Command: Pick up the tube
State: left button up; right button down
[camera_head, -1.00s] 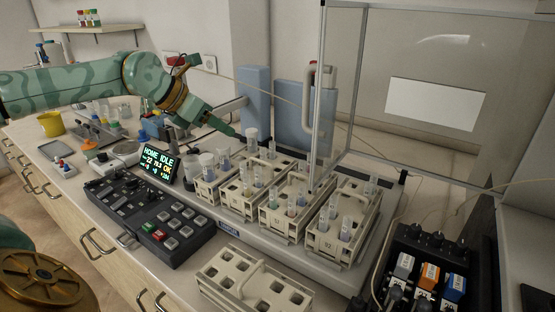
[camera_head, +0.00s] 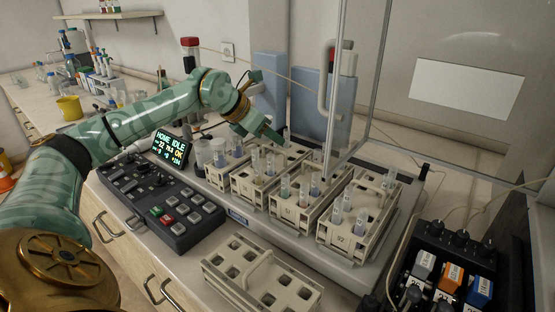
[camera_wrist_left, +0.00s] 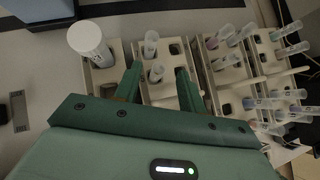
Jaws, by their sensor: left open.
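Several clear tubes stand upright in cream racks on a grey platform. In the head view my left gripper (camera_head: 272,136) hangs above the back of the left rack (camera_head: 243,187), pointing down and right. In the left wrist view the open green fingers (camera_wrist_left: 157,84) straddle a clear tube (camera_wrist_left: 156,73) in a rack (camera_wrist_left: 160,92), with another tube (camera_wrist_left: 150,42) just beyond. The gripper holds nothing. Contact with the tube cannot be told. Which tube is meant cannot be told. My right gripper is out of view.
An empty rack (camera_head: 262,272) lies at the front. A button panel (camera_head: 165,205) and a lit display (camera_head: 170,147) sit left of the racks. A glass screen frame with a vertical post rises behind and among them. A dark device (camera_head: 450,265) stands at the right.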

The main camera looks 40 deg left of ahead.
pick_arm(q)
jog(key=x, duration=0.3)
jog(key=shift+w+a+f, duration=0.15)
grip_shut()
